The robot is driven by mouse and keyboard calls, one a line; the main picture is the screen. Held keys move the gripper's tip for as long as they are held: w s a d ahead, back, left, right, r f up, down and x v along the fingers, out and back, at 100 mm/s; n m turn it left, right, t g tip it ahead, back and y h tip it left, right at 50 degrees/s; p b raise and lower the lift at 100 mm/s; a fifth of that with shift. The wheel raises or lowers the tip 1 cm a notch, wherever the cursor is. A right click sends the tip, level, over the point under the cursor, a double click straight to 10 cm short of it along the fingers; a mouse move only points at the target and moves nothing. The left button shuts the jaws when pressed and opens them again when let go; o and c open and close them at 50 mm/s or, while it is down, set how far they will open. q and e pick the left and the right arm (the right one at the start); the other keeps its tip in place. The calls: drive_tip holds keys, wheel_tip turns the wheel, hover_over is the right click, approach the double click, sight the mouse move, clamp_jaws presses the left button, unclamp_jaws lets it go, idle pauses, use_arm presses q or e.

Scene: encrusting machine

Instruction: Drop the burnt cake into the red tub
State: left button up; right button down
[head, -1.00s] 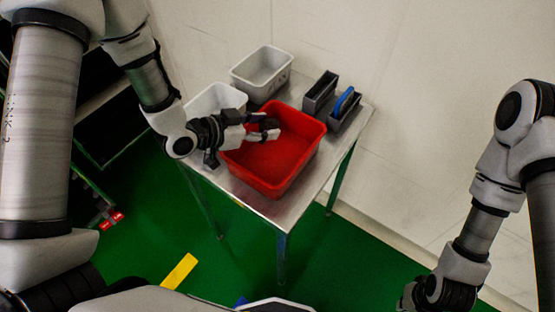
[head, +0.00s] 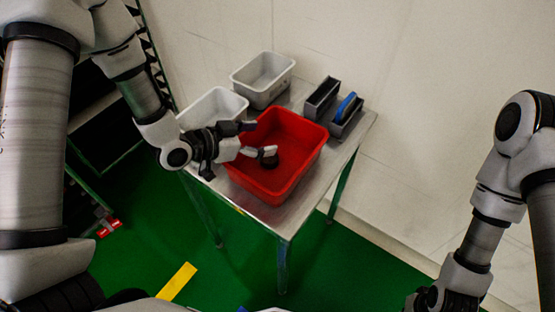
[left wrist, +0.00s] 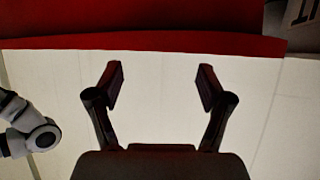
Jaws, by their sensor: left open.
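The red tub (head: 300,172) stands on a metal table, and its wall also shows at the top of the left wrist view (left wrist: 150,42). The burnt cake (head: 271,163) is a small dark round thing inside the tub, just below my left gripper's lower finger. I cannot tell whether it rests on the tub's floor. My left gripper (head: 259,139) is open over the tub's left side. Its fingers are apart and empty in the left wrist view (left wrist: 160,88). My right arm is at the lower right, with its fingers out of view.
Two white tubs, a nearer one (head: 215,104) and a farther one (head: 263,78), stand behind the red tub. Grey holders (head: 322,98), one with a blue item (head: 347,105), stand at the back right. The metal table (head: 262,217) has narrow bare edges.

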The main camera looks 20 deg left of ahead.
use_arm(q)
drive_tip(key=v, duration=0.6)
drive_tip(key=shift+s+a, duration=0.15)
